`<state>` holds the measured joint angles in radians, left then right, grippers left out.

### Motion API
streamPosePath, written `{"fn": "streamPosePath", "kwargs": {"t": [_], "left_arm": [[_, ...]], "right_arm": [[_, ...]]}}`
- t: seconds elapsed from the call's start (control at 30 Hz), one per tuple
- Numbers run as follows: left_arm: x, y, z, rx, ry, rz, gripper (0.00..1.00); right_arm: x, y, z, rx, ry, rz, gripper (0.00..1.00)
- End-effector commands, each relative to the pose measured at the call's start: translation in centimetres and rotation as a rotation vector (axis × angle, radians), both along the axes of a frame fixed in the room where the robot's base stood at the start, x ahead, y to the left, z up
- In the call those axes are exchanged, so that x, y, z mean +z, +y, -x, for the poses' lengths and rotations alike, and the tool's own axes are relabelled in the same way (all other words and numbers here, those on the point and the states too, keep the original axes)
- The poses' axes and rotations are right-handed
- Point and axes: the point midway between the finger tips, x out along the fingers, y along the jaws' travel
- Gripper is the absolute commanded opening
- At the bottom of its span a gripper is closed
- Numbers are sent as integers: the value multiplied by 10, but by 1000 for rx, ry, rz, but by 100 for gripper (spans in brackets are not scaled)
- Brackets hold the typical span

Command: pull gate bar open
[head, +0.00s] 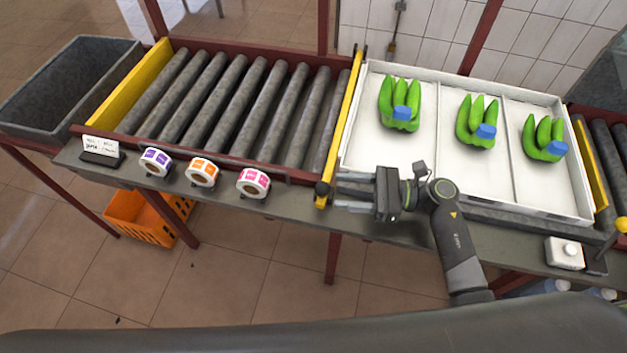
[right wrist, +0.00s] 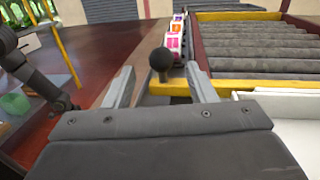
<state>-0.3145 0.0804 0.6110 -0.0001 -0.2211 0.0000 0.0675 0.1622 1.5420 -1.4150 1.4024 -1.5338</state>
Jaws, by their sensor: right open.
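The gate bar (head: 344,128) is a long yellow bar between the grey rollers and the white tray. A black knob (head: 322,189) sits at its near end. My right gripper (head: 338,193) is open and points left at the knob, level with the table's near edge. In the right wrist view the knob (right wrist: 160,60) stands between the two fingertips, slightly beyond them, and no contact shows. The yellow bar (right wrist: 225,86) runs off to the right there. A dark arm, probably my left one, shows at the left of that view; its gripper's state is unclear.
The white tray (head: 350,158) holds three green banana bunches (head: 475,122) with blue tags. Label rolls (head: 253,182) stand along the table's front edge, left of the knob. A grey bin (head: 60,85) is at far left. An orange crate (head: 140,215) is below the table.

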Motion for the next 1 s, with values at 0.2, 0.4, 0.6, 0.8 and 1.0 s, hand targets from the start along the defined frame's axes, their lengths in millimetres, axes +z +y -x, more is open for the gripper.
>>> {"fn": "streamPosePath", "kwargs": {"t": [0.2, 0.4, 0.6, 0.8, 1.0], "left_arm": [[20, 0, -8, -2, -10, 0, 0], [29, 0, -25, -7, -38, 0, 0], [30, 0, -24, -6, -36, 0, 0], [29, 0, -18, -5, -28, -1, 0], [29, 0, -15, -4, -22, 0, 0]], "right_arm": [[4, 42, -6, 0, 2, -4, 51], [3, 66, -11, -1, 1, -2, 51], [1, 73, -11, -1, 1, -1, 51], [0, 73, -11, -1, 1, 0, 51], [0, 73, -11, -1, 1, 0, 25]]}}
